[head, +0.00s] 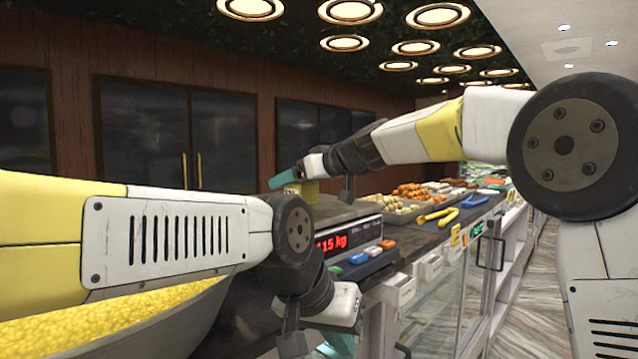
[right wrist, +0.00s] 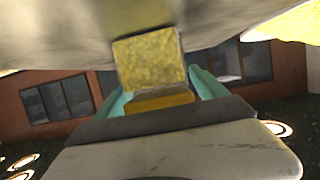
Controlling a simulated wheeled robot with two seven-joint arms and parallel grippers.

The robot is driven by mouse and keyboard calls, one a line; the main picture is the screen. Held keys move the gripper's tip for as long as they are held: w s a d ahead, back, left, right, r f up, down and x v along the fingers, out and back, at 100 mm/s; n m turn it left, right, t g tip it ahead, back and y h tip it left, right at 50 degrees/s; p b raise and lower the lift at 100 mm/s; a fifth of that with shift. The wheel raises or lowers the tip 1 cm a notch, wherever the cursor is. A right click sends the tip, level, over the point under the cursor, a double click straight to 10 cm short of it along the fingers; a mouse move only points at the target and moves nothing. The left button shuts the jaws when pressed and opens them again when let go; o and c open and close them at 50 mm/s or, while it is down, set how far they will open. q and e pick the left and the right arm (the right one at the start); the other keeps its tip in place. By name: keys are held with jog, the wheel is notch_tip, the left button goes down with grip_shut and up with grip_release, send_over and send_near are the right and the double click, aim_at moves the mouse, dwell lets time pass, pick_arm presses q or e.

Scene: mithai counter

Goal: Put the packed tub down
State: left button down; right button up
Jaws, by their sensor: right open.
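A small yellowish tub (head: 303,190) shows by the scale, partly hidden by my right gripper. In the right wrist view a yellow, textured block-like shape, seemingly the tub (right wrist: 150,62), lies at the teal fingers. My right gripper (head: 287,181) reaches in from the right over the scale; its fingers are open around or beside the tub (right wrist: 160,88). I cannot tell whether they touch it. My left gripper (head: 338,342) hangs low in front of the counter, cut by the bottom edge, with little of its teal fingers showing. I see nothing held in it.
The scale (head: 350,240) has a red display ending in "15 kg". Trays of sweets (head: 400,212), yellow tongs (head: 437,217) and blue tongs (head: 474,201) lie along the counter to the right. A big bowl of yellow grains (head: 150,335) is at lower left, partly behind my left arm.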

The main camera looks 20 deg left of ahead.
jog(key=v, duration=1.1)
jog(key=shift+s+d, duration=0.1)
jog(key=shift+d, duration=0.25)
jog(key=shift+d+r, duration=0.2)
jog(key=shift+r, duration=0.05)
jog(key=w+d+r+m+t, duration=0.2)
jog(key=d+t, duration=0.1)
jog(key=d, duration=0.2)
jog(key=w+d+r+m+t, duration=0.2)
jog(key=d+r+t, duration=0.1)
jog(key=d, duration=0.3)
jog(key=d+f+m+t+h, duration=0.2)
jog(key=d+m+t+h, duration=0.3)
jog(key=d, duration=0.9)
jog(key=s+d+f+m+g+h, duration=0.2)
jog(key=s+d+f+h, duration=0.2)
jog(key=d+f, duration=0.35)
jog(key=s+d+f+m+g+h, duration=0.2)
jog(key=s+d+f+g+h, duration=0.1)
jog(key=s+d+f, duration=0.4)
jog(key=s+a+f+g+y, duration=0.1)
jog(key=s+f+g, duration=0.4)
jog(key=s+f, duration=0.8)
jog(key=shift+a+f, duration=0.5)
jog(key=shift+a, duration=0.15)
